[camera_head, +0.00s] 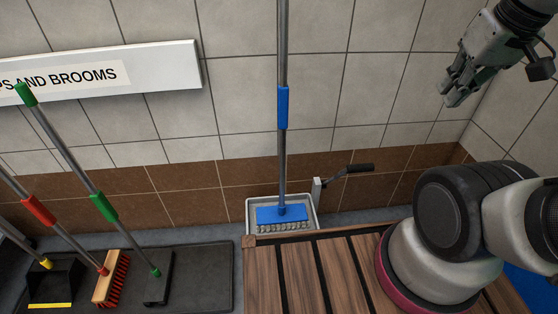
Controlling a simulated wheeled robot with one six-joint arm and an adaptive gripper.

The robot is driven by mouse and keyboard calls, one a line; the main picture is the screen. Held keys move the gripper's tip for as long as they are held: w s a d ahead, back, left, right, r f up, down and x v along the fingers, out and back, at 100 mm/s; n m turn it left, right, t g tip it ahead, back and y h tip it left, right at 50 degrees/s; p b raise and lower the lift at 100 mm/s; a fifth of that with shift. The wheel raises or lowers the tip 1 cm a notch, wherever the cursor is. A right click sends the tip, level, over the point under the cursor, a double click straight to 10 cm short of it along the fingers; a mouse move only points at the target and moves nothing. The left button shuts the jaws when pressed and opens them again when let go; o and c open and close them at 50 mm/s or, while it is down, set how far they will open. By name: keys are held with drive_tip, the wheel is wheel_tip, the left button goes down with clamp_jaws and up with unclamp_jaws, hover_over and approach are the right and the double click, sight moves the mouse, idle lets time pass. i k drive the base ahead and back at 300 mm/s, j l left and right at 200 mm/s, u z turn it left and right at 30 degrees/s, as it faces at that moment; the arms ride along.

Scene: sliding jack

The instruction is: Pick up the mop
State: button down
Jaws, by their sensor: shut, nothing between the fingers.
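The mop stands upright in the middle of the view, with a grey metal pole (283,55), a blue grip (283,108) partway up and a flat blue head (282,214). Its head rests in a light grey tray-like bucket (250,214) near the tiled wall, and the pole's top runs out of the picture. My gripper (452,95) is at the upper right, shut and empty, pointing down and left. It is well to the right of the pole, apart from it.
A black handle (360,168) juts right from the bucket. A slatted wooden surface (305,275) lies in front. At left, a red-bristled broom (112,280), a green-gripped tool (104,207) and a black dustpan (52,281) stand on a dark mat (205,275). A sign (165,68) hangs above.

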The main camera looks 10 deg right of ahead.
sight(284, 216)
drive_tip(key=j+u, duration=0.45)
drive_tip(key=j, duration=1.55)
